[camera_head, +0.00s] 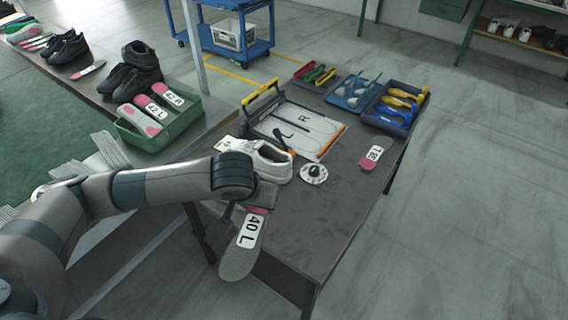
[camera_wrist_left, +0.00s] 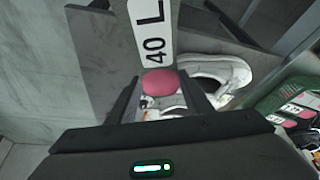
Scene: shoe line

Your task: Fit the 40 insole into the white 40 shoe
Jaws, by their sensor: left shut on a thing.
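My left gripper (camera_head: 262,196) is shut on the pink end of the 40 L insole (camera_head: 238,258). The grey insole hangs down past the front edge of the table, its white "40 L" label facing up. In the left wrist view the pink end of the insole (camera_wrist_left: 160,83) is between the fingers (camera_wrist_left: 162,98). The white shoe (camera_head: 270,166) sits on the table just behind the gripper, partly hidden by my left arm. Its opening shows in the left wrist view (camera_wrist_left: 222,72). Its size mark is not readable. The insole is outside the shoe. My right gripper is not in view.
A marked board (camera_head: 318,133) lies behind the shoe. Tool trays (camera_head: 368,116) stand at the back. A green crate (camera_head: 190,116) of insoles is at left. The table's front right is clear.

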